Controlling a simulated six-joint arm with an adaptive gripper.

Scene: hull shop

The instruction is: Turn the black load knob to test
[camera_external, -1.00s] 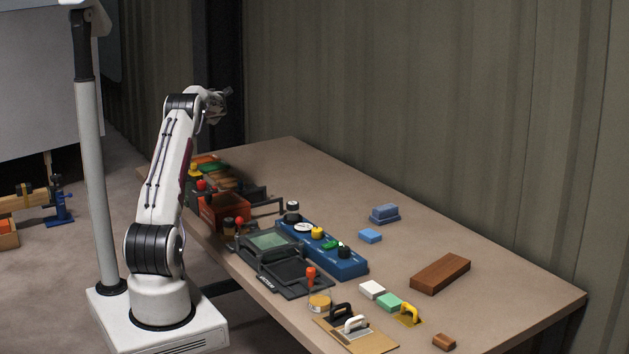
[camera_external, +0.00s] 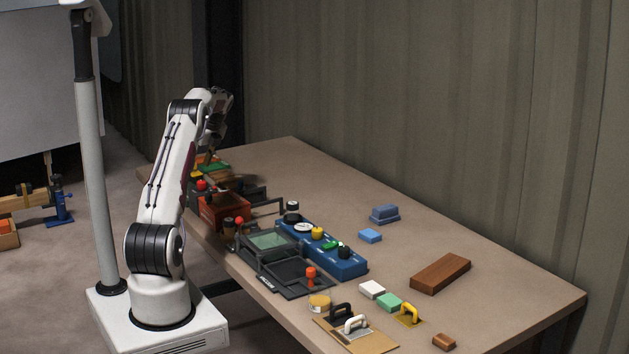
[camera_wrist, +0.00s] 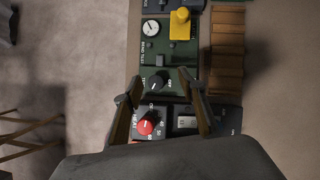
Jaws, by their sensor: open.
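A black knob (camera_wrist: 156,82) with a pale pointer line sits on a dark green panel (camera_wrist: 178,58) in the wrist view. Lettering stands around it; OFF seems to be at its right, and the rest is too small to read. My gripper (camera_wrist: 158,90) is open, with its two fingers on either side of the knob in the picture. The fingers look apart from the knob, and their height above it cannot be told. In the external view my gripper (camera_external: 211,152) points down above the far left end of the table. The knob cannot be made out there.
A red knob (camera_wrist: 146,127) on a dark box is just below the black one in the wrist view. Wooden slats (camera_wrist: 227,50) lie at the right. A blue control box (camera_external: 340,262) stands further along the table.

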